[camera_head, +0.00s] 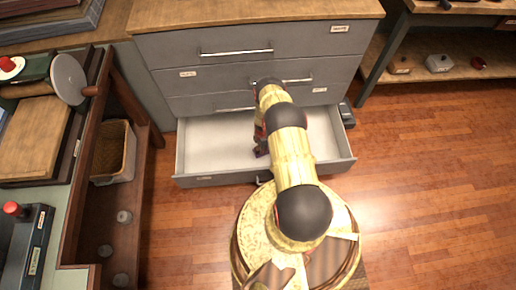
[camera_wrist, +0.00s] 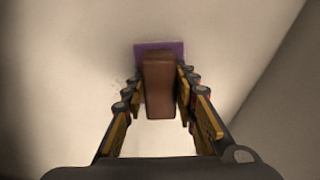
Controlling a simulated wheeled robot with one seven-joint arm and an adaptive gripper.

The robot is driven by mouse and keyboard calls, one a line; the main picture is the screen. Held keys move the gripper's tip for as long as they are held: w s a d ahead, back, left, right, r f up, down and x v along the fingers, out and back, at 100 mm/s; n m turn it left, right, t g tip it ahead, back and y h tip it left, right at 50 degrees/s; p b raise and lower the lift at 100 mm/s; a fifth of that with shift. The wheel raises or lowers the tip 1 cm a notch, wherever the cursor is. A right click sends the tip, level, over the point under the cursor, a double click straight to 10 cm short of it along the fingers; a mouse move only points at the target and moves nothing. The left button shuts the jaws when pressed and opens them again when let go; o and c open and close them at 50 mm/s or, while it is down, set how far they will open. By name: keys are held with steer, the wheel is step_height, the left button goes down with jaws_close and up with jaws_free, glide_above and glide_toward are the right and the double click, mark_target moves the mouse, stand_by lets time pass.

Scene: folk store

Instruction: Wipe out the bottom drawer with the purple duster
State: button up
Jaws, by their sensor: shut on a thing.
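The bottom drawer (camera_head: 203,153) of the grey cabinet is pulled out in the head view, with a pale, bare interior. My gripper (camera_wrist: 160,85) is shut on the brown handle of the purple duster (camera_wrist: 174,48) in the wrist view. The duster's purple head lies at the far end of the handle, against or close to a pale surface; contact cannot be told. Some dark specks show on the pale surface left of the duster.
The upper cabinet drawers (camera_head: 250,46) are closed above the open one. A dark wooden shelf unit (camera_head: 88,205) with a wicker basket (camera_head: 117,152) stands at the left. A low shelf (camera_head: 440,66) is at the back right. The wooden floor (camera_head: 430,190) on the right is clear.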

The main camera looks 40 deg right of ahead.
steer(key=shift+s+d, duration=1.35)
steer(key=shift+d, duration=0.3)
steer(key=shift+r, duration=0.2)
steer(key=shift+r+p, duration=1.8)
steer(key=shift+r, duration=1.1)
steer(key=shift+w+r, duration=0.1)
steer(key=shift+r+p, duration=0.9)
steer(key=shift+r, duration=0.5)
